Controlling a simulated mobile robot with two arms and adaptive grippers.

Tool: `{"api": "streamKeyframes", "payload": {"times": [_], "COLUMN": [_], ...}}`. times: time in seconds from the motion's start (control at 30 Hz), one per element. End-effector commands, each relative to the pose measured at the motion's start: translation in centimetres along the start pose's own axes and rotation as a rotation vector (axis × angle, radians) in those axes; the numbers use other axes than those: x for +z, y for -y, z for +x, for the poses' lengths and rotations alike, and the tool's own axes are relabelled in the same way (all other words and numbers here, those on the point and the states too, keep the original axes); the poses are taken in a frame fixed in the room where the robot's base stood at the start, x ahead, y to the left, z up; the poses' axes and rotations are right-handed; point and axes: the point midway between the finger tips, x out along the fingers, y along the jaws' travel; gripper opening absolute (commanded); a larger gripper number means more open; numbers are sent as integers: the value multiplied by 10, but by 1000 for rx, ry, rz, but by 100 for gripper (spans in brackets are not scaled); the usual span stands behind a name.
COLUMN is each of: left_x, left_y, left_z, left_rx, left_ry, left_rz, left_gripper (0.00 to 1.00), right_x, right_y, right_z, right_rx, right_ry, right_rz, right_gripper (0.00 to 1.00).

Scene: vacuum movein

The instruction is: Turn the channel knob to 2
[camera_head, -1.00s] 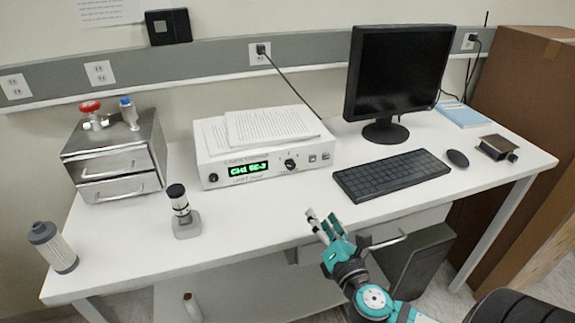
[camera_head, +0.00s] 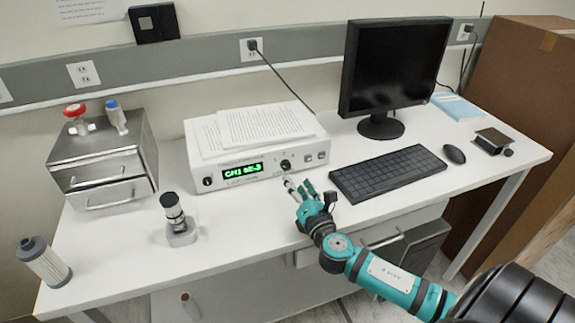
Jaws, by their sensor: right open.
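A white control box (camera_head: 240,184) stands on the white table with a green display (camera_head: 243,171) that seems to read "CH1" and more characters too small to be sure of. A black knob (camera_head: 285,165) sits right of the display, and another black knob (camera_head: 207,181) sits at the left end of the front face. I cannot read which is the channel knob. My right gripper (camera_head: 298,186) is open and empty, just in front of and below the right-hand knob, apparently apart from it. My left gripper is out of view.
Papers (camera_head: 252,128) lie on the box. A keyboard (camera_head: 388,174) lies close right of my gripper, with a monitor (camera_head: 393,70) behind. Bare table lies before the box.

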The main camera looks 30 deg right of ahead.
Motion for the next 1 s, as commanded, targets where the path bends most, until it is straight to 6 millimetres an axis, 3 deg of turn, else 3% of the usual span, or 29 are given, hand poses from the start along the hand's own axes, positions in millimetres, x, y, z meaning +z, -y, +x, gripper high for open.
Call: {"api": "streamKeyframes", "payload": {"times": [0.1, 0.33, 0.5, 0.8, 1.0], "left_x": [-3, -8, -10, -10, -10], "left_y": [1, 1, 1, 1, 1], "left_z": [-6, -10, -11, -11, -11], "left_rx": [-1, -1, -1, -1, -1], "left_ry": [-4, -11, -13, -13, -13], "left_rz": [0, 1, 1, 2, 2], "left_gripper": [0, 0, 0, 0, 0], "right_x": [2, 0, 0, -1, -1], "right_y": [-2, 0, 0, 0, 0], "right_z": [27, 63, 74, 75, 75], "right_rx": [0, -1, 0, -1, -1], "right_ry": [3, 1, -1, -2, -1], "right_rz": [2, 1, 1, 1, 1], "right_gripper": [51, 51, 51, 51, 25]}}
